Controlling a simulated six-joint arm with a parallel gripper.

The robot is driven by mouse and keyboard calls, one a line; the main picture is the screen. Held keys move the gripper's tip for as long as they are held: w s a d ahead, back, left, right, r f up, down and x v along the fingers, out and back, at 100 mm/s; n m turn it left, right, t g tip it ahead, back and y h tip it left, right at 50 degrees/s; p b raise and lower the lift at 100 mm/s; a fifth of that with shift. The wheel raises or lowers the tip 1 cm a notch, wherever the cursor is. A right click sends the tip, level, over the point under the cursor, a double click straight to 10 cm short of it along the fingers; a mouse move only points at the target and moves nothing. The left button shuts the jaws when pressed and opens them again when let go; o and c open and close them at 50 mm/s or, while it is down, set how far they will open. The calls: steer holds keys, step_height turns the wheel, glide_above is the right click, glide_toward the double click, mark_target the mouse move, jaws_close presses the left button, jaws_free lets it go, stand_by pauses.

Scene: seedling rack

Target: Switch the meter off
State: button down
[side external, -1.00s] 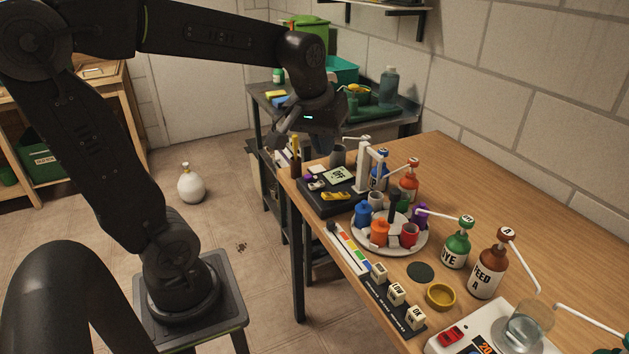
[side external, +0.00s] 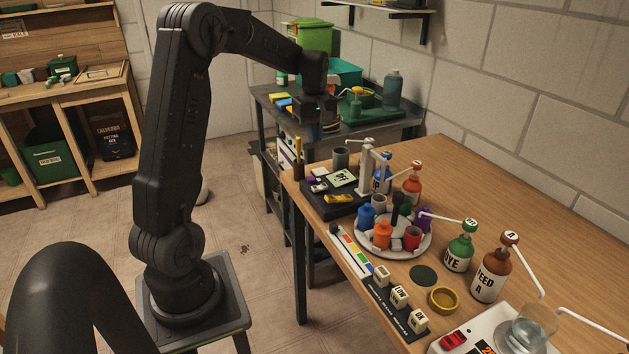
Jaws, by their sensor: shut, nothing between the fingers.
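The meter (side external: 336,209) is a black unit on the far-left part of the wooden table. It has a pale green display (side external: 343,179) that seems to read OFF, a yellow part (side external: 338,198) near its front edge and a white post (side external: 366,172) at its right. My gripper (side external: 318,116) is shut and empty. In the picture it is above and a little left of the meter, apart from it, in front of the back bench. Its fingers are dark and small.
Right of the meter stands a round tray (side external: 424,246) with coloured cups. Pump bottles, including a green one (side external: 459,250), stand beyond it. A white device (side external: 440,348) with a red switch (side external: 453,340) is at the front. Labelled blocks (side external: 400,297) line the near edge.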

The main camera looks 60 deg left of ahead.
mark_target(315, 187)
steer(key=shift+f, duration=0.1)
step_height(315, 187, down, 14)
steer(key=shift+r, duration=0.1)
stand_by(0.4)
steer(key=shift+s+f, duration=0.1)
steer(key=shift+f, duration=0.2)
stand_by(0.4)
steer(key=shift+w+r, duration=0.4)
steer(key=shift+w, duration=0.4)
